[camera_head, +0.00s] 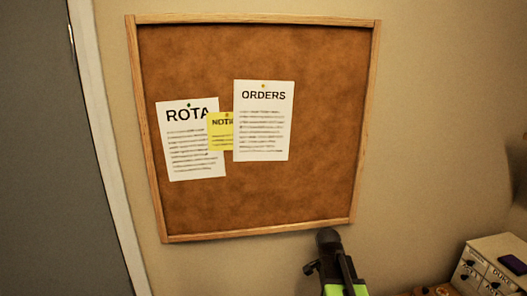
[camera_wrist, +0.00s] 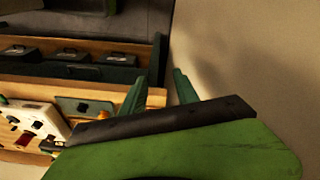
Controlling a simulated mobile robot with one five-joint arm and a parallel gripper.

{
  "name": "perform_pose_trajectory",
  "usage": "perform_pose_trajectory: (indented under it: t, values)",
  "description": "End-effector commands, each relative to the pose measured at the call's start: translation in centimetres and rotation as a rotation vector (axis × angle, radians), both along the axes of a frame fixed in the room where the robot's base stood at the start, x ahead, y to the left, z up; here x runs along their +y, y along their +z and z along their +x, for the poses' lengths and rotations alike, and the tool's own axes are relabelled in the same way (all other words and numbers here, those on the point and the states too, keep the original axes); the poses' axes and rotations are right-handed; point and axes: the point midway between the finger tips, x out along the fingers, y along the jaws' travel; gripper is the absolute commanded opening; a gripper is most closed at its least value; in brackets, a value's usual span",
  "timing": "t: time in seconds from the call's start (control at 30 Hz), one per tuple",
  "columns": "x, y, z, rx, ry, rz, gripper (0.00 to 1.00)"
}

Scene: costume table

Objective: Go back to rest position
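My gripper (camera_wrist: 159,88) shows in the wrist view as two green fingers standing apart, with nothing visible between them. Behind the fingers are the end of a wooden edge and the plain wall. My arm, black and bright green, rises at the bottom of the head view, just below the noticeboard. The fingertips cannot be made out there.
A cork noticeboard (camera_head: 250,200) with pinned papers hangs on the wall.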

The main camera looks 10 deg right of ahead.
Motion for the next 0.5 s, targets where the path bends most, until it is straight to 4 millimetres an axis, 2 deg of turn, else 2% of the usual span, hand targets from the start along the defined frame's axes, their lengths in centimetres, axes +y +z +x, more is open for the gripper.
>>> perform_pose_trajectory:
  t: [0.03,0.1,0.2,0.33,0.5]
  values:
    - [3.7,-1.8,-0.6,0.015,0.122,0.021,0.37]
    - [8.4,-3.0,-1.6,0.041,0.314,0.057,0.37]
    - [13.5,-3.9,-3.9,0.081,0.632,0.117,0.37]
    - [14.6,-3.3,-5.5,0.108,0.93,0.171,0.37]
    - [14.9,-3.3,-5.6,0.129,1.153,0.183,0.37]
